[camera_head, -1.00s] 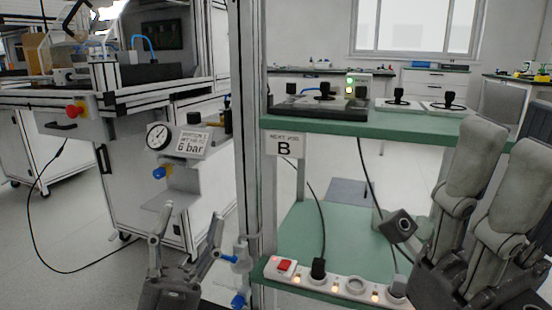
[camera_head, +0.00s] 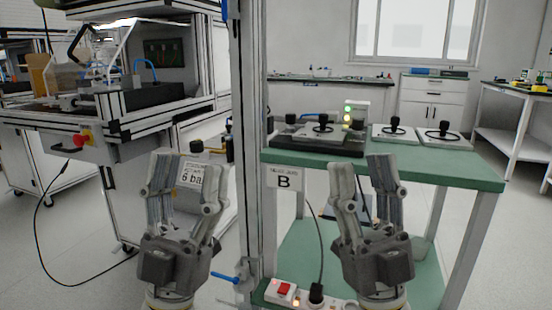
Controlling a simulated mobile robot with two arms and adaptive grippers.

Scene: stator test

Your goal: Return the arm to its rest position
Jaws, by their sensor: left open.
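My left gripper (camera_head: 187,170) stands upright at the lower left, fingers pointing up and spread apart, with nothing between them. It is in front of the pressure gauge stand and partly covers the "6 bar" sign (camera_head: 191,175). My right gripper (camera_head: 363,165) stands upright at the lower middle right, in front of the green bench. Its fingers are also apart and empty. Both grippers are at about the same height, with no contact visible. The gauge dial is hidden behind my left gripper.
The green bench (camera_head: 440,175) carries a dark test fixture (camera_head: 315,138) and two pale plates with black knobs (camera_head: 394,130). A power strip (camera_head: 284,292) with a red switch lies low in front. A metal post (camera_head: 248,150) stands between my grippers. Floor at the right is clear.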

